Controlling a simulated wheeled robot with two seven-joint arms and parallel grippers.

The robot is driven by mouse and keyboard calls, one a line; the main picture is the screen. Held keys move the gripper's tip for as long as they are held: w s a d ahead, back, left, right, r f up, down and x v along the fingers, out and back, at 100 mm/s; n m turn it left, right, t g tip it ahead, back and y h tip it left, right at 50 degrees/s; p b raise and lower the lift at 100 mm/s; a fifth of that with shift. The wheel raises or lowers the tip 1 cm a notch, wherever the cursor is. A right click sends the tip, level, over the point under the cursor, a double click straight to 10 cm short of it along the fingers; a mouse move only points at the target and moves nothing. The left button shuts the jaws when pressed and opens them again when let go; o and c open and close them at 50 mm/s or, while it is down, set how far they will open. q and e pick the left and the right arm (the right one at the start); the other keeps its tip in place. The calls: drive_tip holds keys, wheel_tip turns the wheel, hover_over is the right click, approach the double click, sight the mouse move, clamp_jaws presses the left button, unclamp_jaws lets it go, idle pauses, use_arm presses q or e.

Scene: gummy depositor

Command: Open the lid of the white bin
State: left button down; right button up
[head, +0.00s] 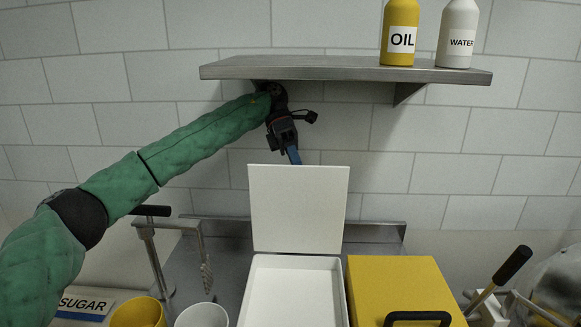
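The white bin (295,262) stands at the bottom centre. Its white lid (298,208) stands upright along the bin's back edge, and the white inside of the bin shows. My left gripper (293,156) points down just above the top edge of the lid, under the shelf. Its blue fingertips are close to that edge; I cannot tell whether they touch it. The fingers are seen too narrowly to tell open from shut. My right gripper is not in view.
A metal shelf (340,69) with an oil bottle (399,35) and a water bottle (458,35) hangs above my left gripper. A yellow box (395,275) with a black handle adjoins the bin. A yellow cup (138,313) and white cup (202,315) stand left.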

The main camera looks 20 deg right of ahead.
use_arm(q)
drive_tip(key=shift+w+d+f, duration=0.1)
drive_tip(key=shift+w+f, duration=0.3)
drive_tip(key=shift+f, duration=0.1)
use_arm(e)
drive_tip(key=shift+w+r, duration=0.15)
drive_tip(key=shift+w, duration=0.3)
use_arm(q)
drive_tip(key=c, duration=1.6)
unclamp_jaws()
drive_tip(key=shift+o, duration=1.1)
drive_tip(key=shift+w+r, duration=0.1)
drive_tip(key=shift+w, duration=0.05)
drive_tip(key=shift+r, duration=0.1)
drive_tip(key=shift+r, duration=0.1)
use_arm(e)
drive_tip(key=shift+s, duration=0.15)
